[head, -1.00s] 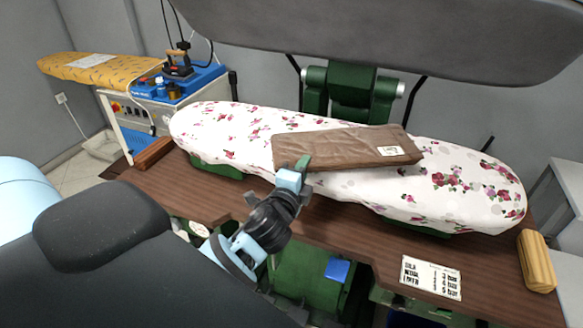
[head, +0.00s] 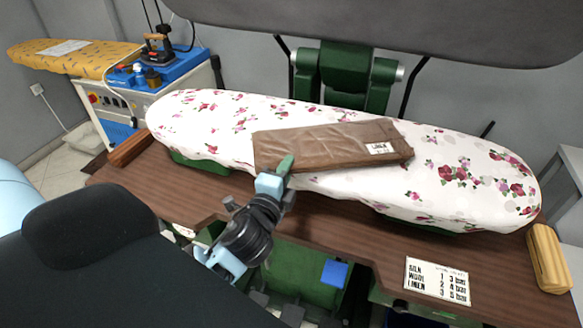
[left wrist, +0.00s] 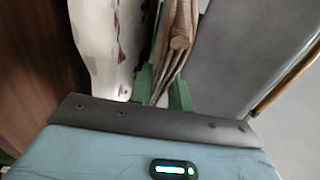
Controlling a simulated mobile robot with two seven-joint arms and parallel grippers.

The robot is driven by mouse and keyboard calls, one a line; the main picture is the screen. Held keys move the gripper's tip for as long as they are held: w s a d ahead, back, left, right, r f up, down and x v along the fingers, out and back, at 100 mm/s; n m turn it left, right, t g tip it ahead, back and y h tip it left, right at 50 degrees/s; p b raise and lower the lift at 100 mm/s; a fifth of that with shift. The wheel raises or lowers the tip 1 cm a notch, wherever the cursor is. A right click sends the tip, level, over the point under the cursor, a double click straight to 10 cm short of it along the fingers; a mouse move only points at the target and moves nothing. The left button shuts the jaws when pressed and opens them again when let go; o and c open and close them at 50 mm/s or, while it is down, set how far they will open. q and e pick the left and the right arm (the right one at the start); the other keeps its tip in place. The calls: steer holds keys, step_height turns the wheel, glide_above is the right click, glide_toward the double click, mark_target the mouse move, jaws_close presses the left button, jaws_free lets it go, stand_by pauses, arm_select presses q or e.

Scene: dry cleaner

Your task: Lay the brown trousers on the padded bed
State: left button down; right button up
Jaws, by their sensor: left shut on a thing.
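The folded brown trousers (head: 330,145), with a white tag near their right end, are over the middle of the floral padded bed (head: 460,185). Whether they rest fully on it or hang slightly above it I cannot tell. My left gripper (head: 284,166) is at the near left edge of the trousers and is shut on them. In the left wrist view the trousers (left wrist: 178,45) run between the green fingers (left wrist: 162,88), and the white padded bed (left wrist: 98,45) is beside them. My right gripper is not in view.
A wooden table (head: 330,220) surrounds the bed, with a wooden block (head: 548,258) at right, another (head: 136,146) at left and a printed card (head: 437,281) in front. A dark padded press head (head: 400,35) hangs above. An iron (head: 160,48) stands on a blue-topped unit behind left.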

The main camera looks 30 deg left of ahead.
arm_select(q)
steer(key=shift+a+f, duration=0.1)
steer(key=shift+f, duration=0.25)
steer(key=shift+r, duration=0.25)
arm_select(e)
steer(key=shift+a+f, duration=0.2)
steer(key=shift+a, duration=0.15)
arm_select(q)
steer(key=c, duration=1.3)
jaws_free()
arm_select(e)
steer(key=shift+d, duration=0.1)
arm_select(q)
steer(key=shift+f, duration=0.2)
steer(key=shift+r, duration=0.1)
